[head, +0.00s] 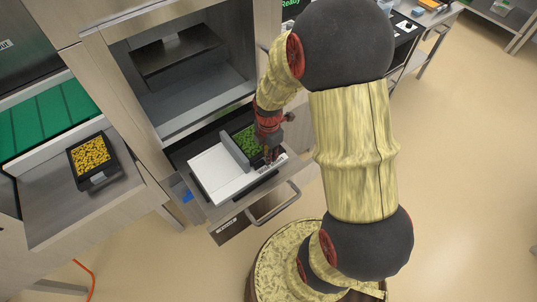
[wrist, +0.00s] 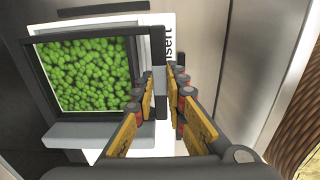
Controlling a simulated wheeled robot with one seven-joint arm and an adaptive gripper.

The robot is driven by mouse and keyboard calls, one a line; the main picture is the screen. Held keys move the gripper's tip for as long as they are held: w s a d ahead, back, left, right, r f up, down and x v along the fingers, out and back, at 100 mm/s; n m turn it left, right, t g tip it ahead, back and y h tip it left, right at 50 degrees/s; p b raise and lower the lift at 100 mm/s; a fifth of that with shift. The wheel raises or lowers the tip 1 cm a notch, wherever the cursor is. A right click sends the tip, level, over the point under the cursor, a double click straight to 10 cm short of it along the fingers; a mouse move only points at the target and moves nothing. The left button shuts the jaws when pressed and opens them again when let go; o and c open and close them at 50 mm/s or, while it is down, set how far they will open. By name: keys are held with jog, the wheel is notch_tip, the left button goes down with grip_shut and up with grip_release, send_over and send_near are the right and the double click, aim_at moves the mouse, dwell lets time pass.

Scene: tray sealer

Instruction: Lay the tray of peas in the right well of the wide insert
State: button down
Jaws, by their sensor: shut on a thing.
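The tray of peas (head: 246,139) is a dark-rimmed tray of green peas over the back right part of the white insert (head: 218,176) in the pulled-out drawer. In the wrist view the peas (wrist: 85,75) fill the tray, with a grey ledge (wrist: 90,134) along its near side. My gripper (head: 270,153) is at the tray's right side. In the wrist view my gripper (wrist: 165,95) is shut on a grey tab of the tray. The tray and arm hide the right well, and I cannot tell whether the tray touches the insert.
A tray of yellow corn (head: 88,155) sits on the left counter by a green belt (head: 45,120). The sealer chamber (head: 190,85) stands open behind the drawer. The drawer handle (head: 275,205) sticks out in front. The insert's left part is bare.

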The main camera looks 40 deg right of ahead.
dwell(0.4)
jog(key=c, duration=1.7)
grip_release()
jog(key=shift+c, duration=0.2)
jog(key=c, duration=0.3)
jog(key=shift+r+p, duration=3)
jog(key=shift+r, duration=0.55)
